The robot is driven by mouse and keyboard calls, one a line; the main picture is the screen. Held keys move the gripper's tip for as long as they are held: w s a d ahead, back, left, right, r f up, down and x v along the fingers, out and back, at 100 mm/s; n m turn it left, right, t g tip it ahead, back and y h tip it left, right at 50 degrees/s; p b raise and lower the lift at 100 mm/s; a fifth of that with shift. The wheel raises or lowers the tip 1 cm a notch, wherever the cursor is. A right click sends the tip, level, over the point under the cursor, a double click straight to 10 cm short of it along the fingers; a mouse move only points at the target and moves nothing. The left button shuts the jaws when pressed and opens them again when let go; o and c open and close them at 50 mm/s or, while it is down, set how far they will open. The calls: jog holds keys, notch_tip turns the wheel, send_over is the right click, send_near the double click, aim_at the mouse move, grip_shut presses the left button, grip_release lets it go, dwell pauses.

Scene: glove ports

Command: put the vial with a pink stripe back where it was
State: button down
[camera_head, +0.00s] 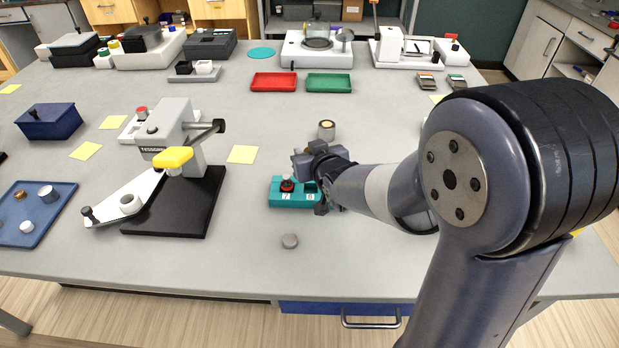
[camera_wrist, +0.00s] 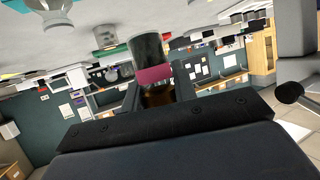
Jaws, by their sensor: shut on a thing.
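The vial with a pink stripe (camera_wrist: 154,75) is between the jaws of my gripper (camera_wrist: 158,95) in the wrist view. It has a dark grey end, a pink band and a brown part partly hidden by the jaws. My gripper covers part of position 8, and I cannot clearly make out the held vial there.
A tan-topped cylinder (camera_head: 326,130) shows just behind my gripper. A small grey disc (camera_head: 290,241) lies in front of the holder. A black-based machine (camera_head: 180,205) stands to the left. Red (camera_head: 274,82) and green (camera_head: 329,83) trays lie farther back. The table between is mostly clear.

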jog(key=shift+f, duration=3.75)
jog(key=shift+f, duration=0.2)
jog(key=c, duration=1.4)
grip_release()
jog(key=shift+r, duration=0.1)
jog(key=shift+r, duration=0.1)
jog(key=shift+s+r, duration=0.1)
jog(key=shift+r, duration=0.05)
jog(key=v, duration=1.2)
jog(key=shift+b, duration=0.4)
